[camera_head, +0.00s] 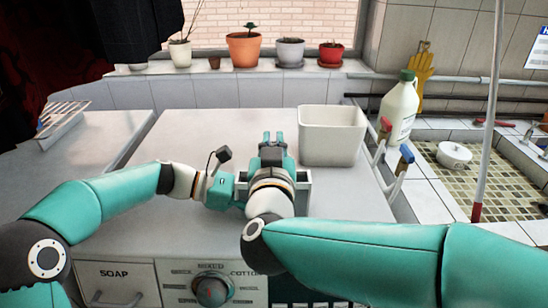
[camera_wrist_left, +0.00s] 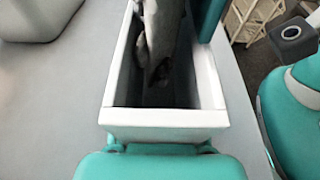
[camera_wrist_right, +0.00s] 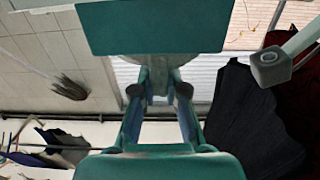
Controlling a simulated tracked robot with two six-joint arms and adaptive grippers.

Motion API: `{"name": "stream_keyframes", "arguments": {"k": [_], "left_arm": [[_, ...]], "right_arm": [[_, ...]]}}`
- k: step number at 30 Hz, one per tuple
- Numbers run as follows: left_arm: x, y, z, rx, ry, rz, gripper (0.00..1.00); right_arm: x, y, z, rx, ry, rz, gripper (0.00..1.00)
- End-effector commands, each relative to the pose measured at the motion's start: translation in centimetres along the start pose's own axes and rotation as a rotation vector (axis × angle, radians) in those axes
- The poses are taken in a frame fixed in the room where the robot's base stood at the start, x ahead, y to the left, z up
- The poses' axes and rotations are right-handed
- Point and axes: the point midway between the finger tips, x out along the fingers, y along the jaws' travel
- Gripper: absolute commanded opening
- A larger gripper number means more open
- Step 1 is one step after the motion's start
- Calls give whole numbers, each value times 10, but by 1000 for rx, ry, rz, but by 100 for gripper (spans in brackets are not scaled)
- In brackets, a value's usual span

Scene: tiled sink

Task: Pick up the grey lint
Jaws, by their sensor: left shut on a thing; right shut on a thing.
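My left gripper (camera_head: 232,190) is shut on a small white open box (camera_head: 302,187) over the worktop. The left wrist view shows the box's white rim (camera_wrist_left: 165,118) and dark inside. A grey form hangs into the box; I cannot tell how much of it is lint and how much is gripper. My right gripper (camera_head: 272,142) is above and beside the box, its fingers pointing away from me. The right wrist view shows its two fingers (camera_wrist_right: 160,92) close together. The jaws are closed, but what lies between their tips is hidden.
A white tub (camera_head: 333,135) stands to the right of my grippers, with a bottle (camera_head: 400,105) and a tiled sink (camera_head: 490,185) beyond. Potted plants (camera_head: 243,45) line the sill. A dial (camera_head: 212,290) is on the front panel.

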Motion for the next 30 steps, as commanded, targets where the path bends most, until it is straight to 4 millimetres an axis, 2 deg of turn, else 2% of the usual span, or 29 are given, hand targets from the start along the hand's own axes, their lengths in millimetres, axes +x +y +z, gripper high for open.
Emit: {"name": "stream_keyframes", "arguments": {"k": [1,9,15,21,30], "left_arm": [[0,0,0,0,1,0,24],[0,0,0,0,0,0,24],[0,0,0,0,0,0,24],[0,0,0,0,0,0,24],[0,0,0,0,0,0,24]], "right_arm": [[0,0,-14,6,5,0,2],[0,0,-83,6,4,-1,2],[0,0,-125,5,2,-1,2],[0,0,-145,2,0,0,2],[0,0,-149,-1,-1,-1,2]]}}
